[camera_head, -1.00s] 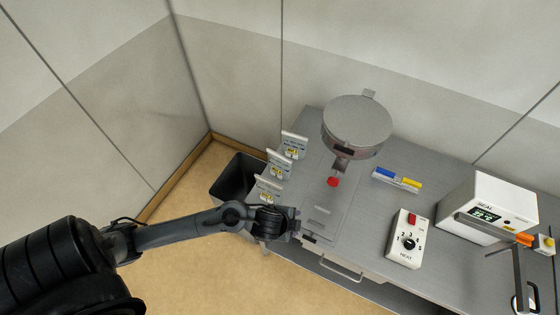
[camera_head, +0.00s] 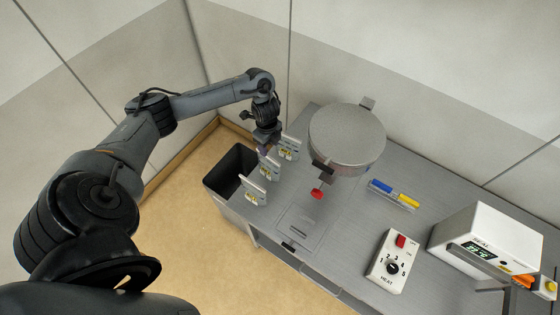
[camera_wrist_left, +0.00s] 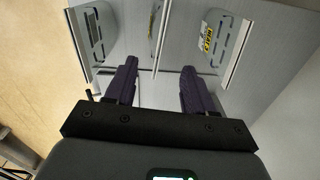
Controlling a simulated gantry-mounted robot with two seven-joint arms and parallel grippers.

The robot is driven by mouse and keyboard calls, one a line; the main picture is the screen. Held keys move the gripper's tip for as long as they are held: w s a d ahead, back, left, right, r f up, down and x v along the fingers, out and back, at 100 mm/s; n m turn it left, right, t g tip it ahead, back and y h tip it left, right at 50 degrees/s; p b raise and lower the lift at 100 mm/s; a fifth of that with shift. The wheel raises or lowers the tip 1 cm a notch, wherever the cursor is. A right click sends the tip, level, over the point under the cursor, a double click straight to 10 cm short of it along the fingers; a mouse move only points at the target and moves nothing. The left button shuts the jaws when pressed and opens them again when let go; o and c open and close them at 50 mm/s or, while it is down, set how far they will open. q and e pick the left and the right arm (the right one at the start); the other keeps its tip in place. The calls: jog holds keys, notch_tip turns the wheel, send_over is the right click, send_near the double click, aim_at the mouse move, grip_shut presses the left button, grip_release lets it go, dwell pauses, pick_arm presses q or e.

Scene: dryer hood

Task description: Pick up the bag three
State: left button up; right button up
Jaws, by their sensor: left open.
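Three upright white bags with yellow labels stand in a row along the table's left edge: a far bag (camera_head: 290,146), a middle bag (camera_head: 271,170) and a near bag (camera_head: 254,192). The label numbers are too small to read, so I cannot tell which is bag three. My left gripper (camera_head: 265,149) is open and points down by the far and middle bags, partly covering them. In the left wrist view, its dark purple fingers (camera_wrist_left: 157,78) are apart, with a thin bag (camera_wrist_left: 159,35) edge-on between their lines. Other bags show at left (camera_wrist_left: 92,35) and right (camera_wrist_left: 217,42). My right gripper is out of view.
A black bin (camera_head: 222,178) stands left of the table (camera_head: 345,222). The round grey dryer hood (camera_head: 347,137) with a red knob (camera_head: 317,194) is right of the bags. A heat control box (camera_head: 390,262) and white sealer (camera_head: 475,240) stand further right.

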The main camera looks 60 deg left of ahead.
aim_at(268, 160)
pick_arm(q)
jog(key=f, duration=0.2)
jog(key=f+b, duration=0.1)
jog(key=f, duration=0.2)
jog(key=shift+s+a, duration=0.2)
jog(key=shift+f, duration=2.85)
jog(key=shift+w, duration=0.1)
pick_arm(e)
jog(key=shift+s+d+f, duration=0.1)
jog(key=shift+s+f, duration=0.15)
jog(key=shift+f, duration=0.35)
pick_arm(q)
jog(key=shift+c, duration=0.3)
grip_shut()
